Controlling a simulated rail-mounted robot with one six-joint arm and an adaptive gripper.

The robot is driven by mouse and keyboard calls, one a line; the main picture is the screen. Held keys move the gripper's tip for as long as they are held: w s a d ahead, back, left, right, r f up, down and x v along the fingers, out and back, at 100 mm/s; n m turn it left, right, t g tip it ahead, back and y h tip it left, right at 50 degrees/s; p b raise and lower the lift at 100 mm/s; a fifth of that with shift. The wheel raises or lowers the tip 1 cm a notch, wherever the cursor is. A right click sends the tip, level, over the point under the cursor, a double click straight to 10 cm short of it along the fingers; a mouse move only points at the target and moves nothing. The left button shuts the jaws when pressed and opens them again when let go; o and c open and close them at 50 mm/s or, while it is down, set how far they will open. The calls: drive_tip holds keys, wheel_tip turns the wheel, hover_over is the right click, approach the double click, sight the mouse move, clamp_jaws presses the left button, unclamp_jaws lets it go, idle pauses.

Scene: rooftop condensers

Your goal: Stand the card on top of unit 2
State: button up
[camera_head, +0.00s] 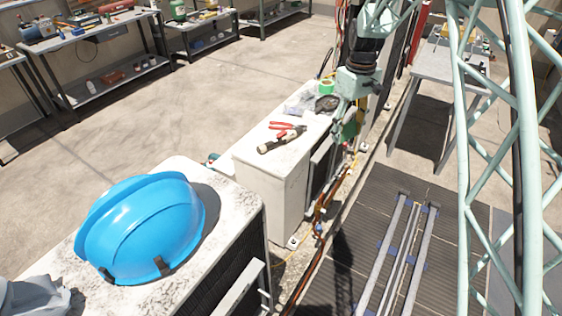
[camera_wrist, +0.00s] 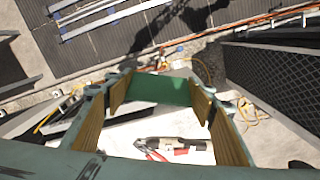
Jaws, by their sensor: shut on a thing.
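My gripper (camera_head: 350,108) hangs beside the right, far end of a white condenser unit (camera_head: 270,183). In the wrist view its two fingers, with yellowish pads, are shut on a flat green card (camera_wrist: 160,90) that spans the gap between them. The card also shows as a green patch below the gripper in the head view (camera_head: 350,128). I cannot tell whether the card touches anything below. The unit's pale top bears red-handled pliers (camera_head: 287,126), a dark and cream hand tool (camera_head: 281,139) and a green tape roll (camera_head: 326,87). I see no unit number.
A nearer condenser (camera_head: 232,212) carries a blue hard hat (camera_head: 140,228). Pipes and cables run along the units' right side. A lattice mast (camera_head: 470,150) stands at right. Workbenches (camera_head: 90,35) line the back; the floor between is open.

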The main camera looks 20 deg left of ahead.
drive_tip(key=s+a+f+n, duration=0.4)
drive_tip(key=s+a+f, duration=0.1)
drive_tip(key=s+a, duration=0.3)
drive_tip(key=s+a+f+n, duration=0.5)
drive_tip(key=s+a, duration=0.3)
drive_tip(key=s, duration=0.1)
drive_tip(key=shift+s+a+f+n+b, duration=0.15)
drive_tip(key=shift+a+f+n+b, duration=0.15)
drive_tip(key=shift+a+b, duration=0.1)
drive_tip(key=b, duration=0.1)
hover_over(284, 160)
drive_tip(key=shift+s+f, duration=0.45)
drive_tip(key=shift+f, duration=0.2)
drive_tip(key=shift+w, duration=0.1)
drive_tip(key=shift+w+a, duration=0.1)
drive_tip(key=shift+w, duration=0.15)
drive_tip(key=shift+f+b, duration=0.5)
drive_tip(key=shift+f, duration=1.3)
drive_tip(key=shift+f, duration=0.1)
